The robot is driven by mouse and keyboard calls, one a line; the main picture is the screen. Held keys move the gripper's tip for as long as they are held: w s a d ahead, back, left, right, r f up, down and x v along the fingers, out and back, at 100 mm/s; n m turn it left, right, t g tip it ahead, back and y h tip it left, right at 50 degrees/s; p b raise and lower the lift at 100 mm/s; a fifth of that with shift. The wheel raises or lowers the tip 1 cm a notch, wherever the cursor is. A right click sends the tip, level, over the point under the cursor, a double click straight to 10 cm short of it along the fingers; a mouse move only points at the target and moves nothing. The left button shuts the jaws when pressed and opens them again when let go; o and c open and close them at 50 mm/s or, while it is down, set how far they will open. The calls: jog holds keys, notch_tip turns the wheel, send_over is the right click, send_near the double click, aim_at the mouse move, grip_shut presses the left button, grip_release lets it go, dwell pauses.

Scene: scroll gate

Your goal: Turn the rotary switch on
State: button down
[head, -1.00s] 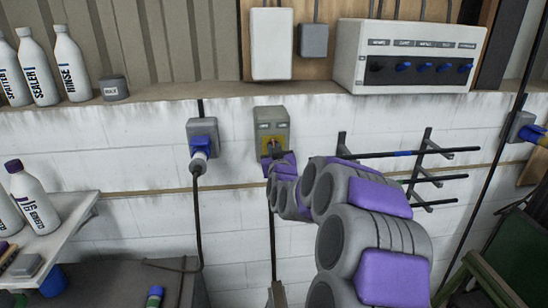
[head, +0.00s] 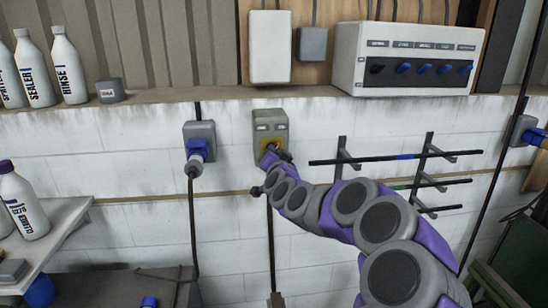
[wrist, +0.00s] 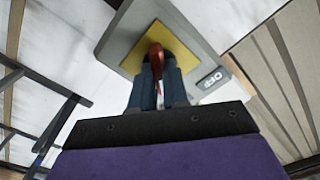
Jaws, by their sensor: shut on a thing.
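The rotary switch is a grey wall box (head: 270,118) with a yellow plate, in the middle of the head view. In the wrist view its yellow plate (wrist: 160,50) carries a red handle (wrist: 155,55), and an "OFF" label (wrist: 209,80) shows on the box. My gripper (wrist: 158,75) is right at the plate, its two fingers shut on the red handle. In the head view my gripper (head: 270,154) covers the lower part of the box, and the handle is mostly hidden.
A blue plug in a grey socket (head: 199,135) is left of the switch. A wall rack with rods (head: 400,158) is on the right. A white panel with several blue knobs (head: 408,60) stands on the ledge above. Bottles (head: 35,70) stand at the left.

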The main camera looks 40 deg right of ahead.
jog(key=shift+f+m, duration=0.1)
jog(key=shift+m, duration=0.2)
dwell(0.4)
jog(key=c, duration=1.5)
grip_release()
jog(key=shift+w, duration=0.1)
jog(key=shift+o, duration=0.9)
jog(key=shift+w+d+f, duration=0.1)
jog(key=shift+w, duration=0.1)
jog(key=shift+o, duration=1)
jog(key=shift+d, duration=0.15)
jog(key=shift+s, duration=0.1)
jog(key=shift+s, duration=0.1)
jog(key=b+v, duration=0.4)
jog(key=v, duration=1.3)
jog(key=shift+b, duration=0.4)
